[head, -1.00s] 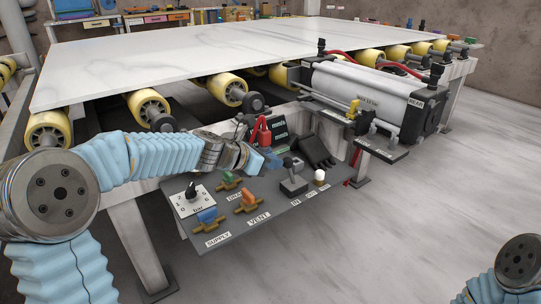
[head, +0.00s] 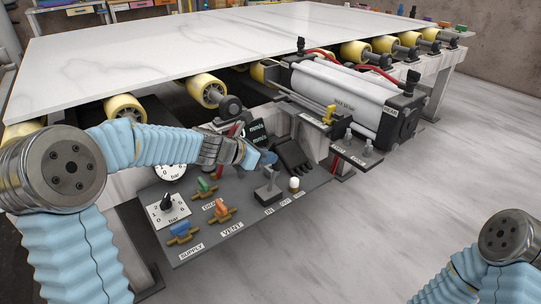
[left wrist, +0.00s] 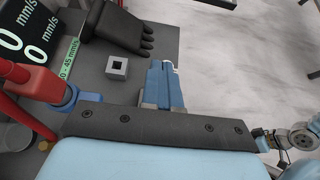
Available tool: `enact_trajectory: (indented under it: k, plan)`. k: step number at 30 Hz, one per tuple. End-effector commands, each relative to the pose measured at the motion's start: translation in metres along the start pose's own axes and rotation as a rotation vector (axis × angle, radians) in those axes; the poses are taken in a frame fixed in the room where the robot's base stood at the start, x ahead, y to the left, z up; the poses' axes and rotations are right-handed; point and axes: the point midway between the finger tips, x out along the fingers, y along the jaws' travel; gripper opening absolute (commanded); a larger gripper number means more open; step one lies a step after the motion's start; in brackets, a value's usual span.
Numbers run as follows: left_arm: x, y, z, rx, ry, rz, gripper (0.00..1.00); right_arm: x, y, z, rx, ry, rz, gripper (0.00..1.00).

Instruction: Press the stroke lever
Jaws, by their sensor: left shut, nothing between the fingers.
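In the left wrist view the shut, empty fingers (left wrist: 165,85) point over the panel's edge, to the right of a small grey square block with a dark centre (left wrist: 117,67). The lever cannot be clearly made out there.
Orange (head: 221,209), blue (head: 180,229) and green (head: 203,185) valve handles are to the left. A large cylinder (head: 345,95) and white slab (head: 190,45) lie beyond.

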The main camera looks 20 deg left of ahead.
Motion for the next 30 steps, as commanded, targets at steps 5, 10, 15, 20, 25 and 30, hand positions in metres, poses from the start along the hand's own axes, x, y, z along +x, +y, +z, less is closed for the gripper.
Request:
enact_trajectory:
  k: [5,10,15,20,25,30]
  plan:
    - [-0.003,0.0,-0.001,-0.001,-0.001,0.0,0.0,0.0,0.0,0.0,0.0,0.0,0.0,0.43]
    - [-0.003,0.0,-0.001,0.0,-0.002,0.0,0.0,0.0,0.0,0.0,0.0,0.0,0.0,0.43]
    - [-0.003,-0.001,-0.001,0.0,-0.003,-0.001,0.0,0.0,0.0,0.0,0.0,0.0,0.0,0.43]
    - [-0.003,-0.001,0.0,0.001,-0.004,-0.001,0.0,0.0,0.0,0.0,0.0,0.0,0.0,0.43]
    - [-0.007,0.001,0.003,0.001,-0.004,-0.002,0.0,-0.005,-0.002,0.0,-0.001,-0.001,0.0,0.43]
    - [-0.022,0.01,0.008,0.002,-0.002,-0.003,0.0,-0.018,-0.008,0.0,-0.002,-0.002,-0.001,0.43]
